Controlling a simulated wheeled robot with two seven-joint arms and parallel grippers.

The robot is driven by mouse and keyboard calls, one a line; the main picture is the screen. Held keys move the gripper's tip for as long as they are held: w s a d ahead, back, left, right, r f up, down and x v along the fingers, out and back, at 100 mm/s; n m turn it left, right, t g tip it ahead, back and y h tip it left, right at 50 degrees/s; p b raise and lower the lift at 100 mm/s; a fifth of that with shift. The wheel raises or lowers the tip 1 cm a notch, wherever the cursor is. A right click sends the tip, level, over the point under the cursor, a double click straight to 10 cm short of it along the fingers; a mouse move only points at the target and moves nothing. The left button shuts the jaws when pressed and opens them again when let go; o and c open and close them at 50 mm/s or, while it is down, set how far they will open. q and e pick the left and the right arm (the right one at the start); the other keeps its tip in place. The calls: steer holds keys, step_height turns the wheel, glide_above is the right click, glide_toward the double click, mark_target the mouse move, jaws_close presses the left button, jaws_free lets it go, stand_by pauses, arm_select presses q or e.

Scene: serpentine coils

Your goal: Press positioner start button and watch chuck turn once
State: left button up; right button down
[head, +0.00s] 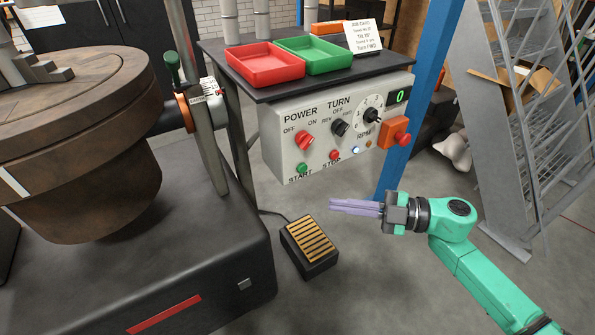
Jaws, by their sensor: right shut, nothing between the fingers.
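The grey positioner control box (345,135) hangs under a dark shelf at the picture's centre. Its green START button (302,168) is at the lower left, with the red STOP button (334,155) to its right. Red POWER (304,139) and black TURN (340,127) knobs sit above; the display (399,96) shows 0. The round brown chuck (75,95) is at the left on its dark base. My right gripper (332,206) is shut and empty, pointing left, below the box and apart from it. My left gripper is not in view.
A foot pedal (310,245) lies on the floor below the box. A red tray (264,65) and green tray (314,54) stand on the shelf (250,90). A blue post (423,85) rises behind my right gripper. An orange block with a red button (395,132) juts from the box.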

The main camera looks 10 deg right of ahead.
mark_target(302, 168)
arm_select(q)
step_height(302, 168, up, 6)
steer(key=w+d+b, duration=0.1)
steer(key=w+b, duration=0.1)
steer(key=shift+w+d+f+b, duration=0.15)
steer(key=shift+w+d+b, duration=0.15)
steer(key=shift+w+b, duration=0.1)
arm_select(e)
steer(key=w+a, duration=0.3)
steer(key=w, duration=0.5)
steer(key=shift+w+a, duration=0.2)
steer(key=shift+w, duration=0.1)
stand_by(0.9)
steer(key=shift+w+a, duration=0.15)
steer(key=shift+w, duration=0.15)
